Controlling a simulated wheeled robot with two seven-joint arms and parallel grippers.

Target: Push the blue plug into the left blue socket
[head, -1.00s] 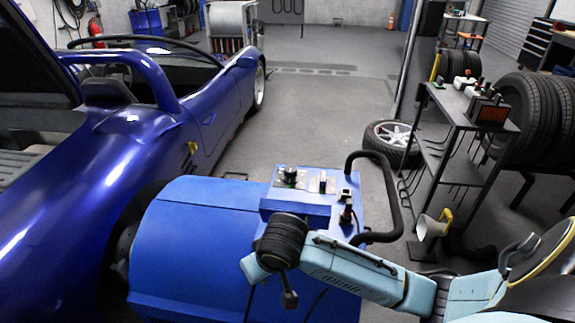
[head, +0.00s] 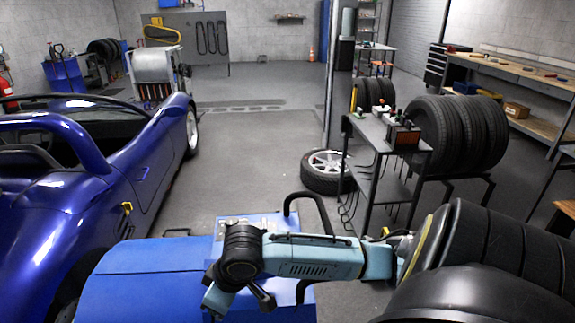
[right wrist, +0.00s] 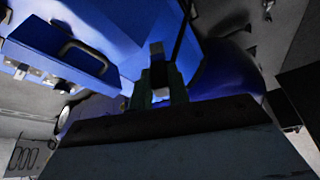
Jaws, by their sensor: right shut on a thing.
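My right arm crosses the head view from the right, its dark wrist over the blue dynamometer (head: 150,262); its fingertips are not clear there. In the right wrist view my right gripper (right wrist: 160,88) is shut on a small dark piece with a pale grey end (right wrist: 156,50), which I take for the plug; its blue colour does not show. The control panel (right wrist: 62,50) lies to the left, apart from the held piece. Small pale fittings (right wrist: 52,80) sit along its face; I cannot tell which is the left blue socket. My left gripper is not in view.
A black handle rail (head: 312,203) rises beside the dynamometer. The blue car (head: 110,165) stands on the left. A loose wheel (head: 326,170), a dark cart (head: 385,135) and stacked tyres (head: 455,130) are on the right.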

